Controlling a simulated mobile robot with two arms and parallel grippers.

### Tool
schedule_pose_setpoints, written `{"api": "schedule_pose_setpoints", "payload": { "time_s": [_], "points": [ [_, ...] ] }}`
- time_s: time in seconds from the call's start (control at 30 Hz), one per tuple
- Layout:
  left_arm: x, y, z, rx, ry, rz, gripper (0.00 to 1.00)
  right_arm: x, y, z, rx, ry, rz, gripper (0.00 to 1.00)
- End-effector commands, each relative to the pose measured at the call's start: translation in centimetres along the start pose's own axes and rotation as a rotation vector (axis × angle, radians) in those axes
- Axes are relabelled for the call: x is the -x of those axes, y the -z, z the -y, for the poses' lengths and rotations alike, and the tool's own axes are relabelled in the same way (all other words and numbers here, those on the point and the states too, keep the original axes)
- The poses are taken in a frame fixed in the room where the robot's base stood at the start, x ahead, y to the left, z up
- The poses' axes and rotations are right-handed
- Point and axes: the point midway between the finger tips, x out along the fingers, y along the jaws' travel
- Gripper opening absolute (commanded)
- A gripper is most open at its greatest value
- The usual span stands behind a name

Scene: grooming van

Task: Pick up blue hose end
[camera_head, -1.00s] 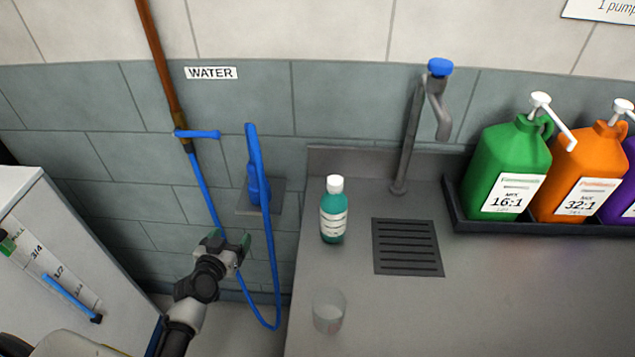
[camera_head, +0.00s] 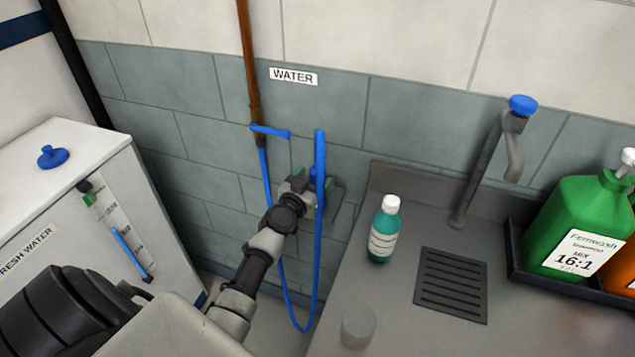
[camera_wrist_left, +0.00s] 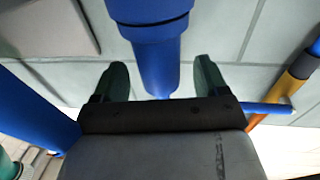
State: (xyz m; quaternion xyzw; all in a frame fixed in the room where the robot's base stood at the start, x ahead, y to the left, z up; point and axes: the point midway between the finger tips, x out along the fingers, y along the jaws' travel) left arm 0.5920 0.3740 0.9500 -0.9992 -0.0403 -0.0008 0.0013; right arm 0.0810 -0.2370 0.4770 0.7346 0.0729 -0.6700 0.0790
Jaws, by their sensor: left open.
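The blue hose end (camera_wrist_left: 158,58) is a thick blue cylinder with a narrowing tip, filling the upper middle of the left wrist view. In the head view it is mostly hidden by my left gripper (camera_head: 315,181), at the grey wall holder (camera_head: 336,205). My left gripper is open, with one green-tipped finger on each side of the hose end's narrow tip in the left wrist view. Gaps show between the fingers and the tip. The blue hose (camera_head: 318,240) hangs in a loop below. My right gripper is not in view.
A grey counter (camera_head: 410,325) on the right holds a teal bottle (camera_head: 383,232), a clear cup (camera_head: 358,328), a drain grate (camera_head: 451,284) and a tap (camera_head: 484,165). A copper pipe with a blue valve handle (camera_head: 271,131) is close by. A white fresh water tank (camera_head: 75,215) stands left.

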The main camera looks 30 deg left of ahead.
Motion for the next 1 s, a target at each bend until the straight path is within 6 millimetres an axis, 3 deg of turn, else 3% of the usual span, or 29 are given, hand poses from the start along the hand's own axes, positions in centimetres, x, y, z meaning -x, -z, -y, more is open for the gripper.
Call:
{"api": "schedule_pose_setpoints", "payload": {
  "time_s": [0.13,0.37,0.77,1.0],
  "points": [
    [-1.46,-0.09,0.00,0.000,0.000,0.000,0.74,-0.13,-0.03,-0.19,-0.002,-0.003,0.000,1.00],
    [-1.60,-0.11,-0.01,0.000,-0.001,0.000,0.74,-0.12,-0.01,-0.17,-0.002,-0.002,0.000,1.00],
    [-1.57,-0.12,-0.01,0.000,-0.001,0.001,0.16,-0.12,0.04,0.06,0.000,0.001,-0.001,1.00],
    [-1.59,0.00,-0.01,-0.001,0.000,-0.001,0.14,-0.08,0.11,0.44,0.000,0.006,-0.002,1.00]
  ]
}}
